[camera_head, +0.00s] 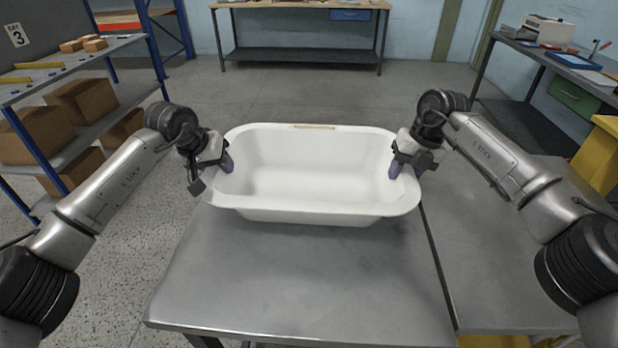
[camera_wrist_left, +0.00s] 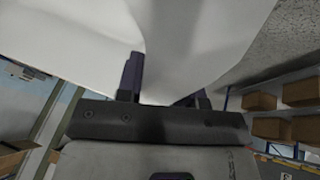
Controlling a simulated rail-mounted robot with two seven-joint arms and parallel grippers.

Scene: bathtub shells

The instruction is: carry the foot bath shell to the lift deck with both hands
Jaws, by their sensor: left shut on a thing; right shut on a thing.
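The foot bath shell (camera_head: 310,210) is a white, open tub with a wide rim, upright over the grey metal table in the head view. I cannot tell whether its base touches the table. My left gripper (camera_head: 222,163) is shut on its left rim, one finger inside the tub. My right gripper (camera_head: 402,168) is shut on its right rim, with a finger inside. In the left wrist view the white shell (camera_wrist_left: 190,40) fills the upper part, between the dark fingers of the left gripper (camera_wrist_left: 165,88). I cannot identify the lift deck for certain.
The grey table (camera_head: 300,275) is bare in front of the shell. A second grey surface (camera_head: 475,250) adjoins it on the right, beside a yellow structure (camera_head: 600,158). A shelf rack with cardboard boxes (camera_head: 85,102) stands left. A workbench (camera_head: 300,52) is at the back.

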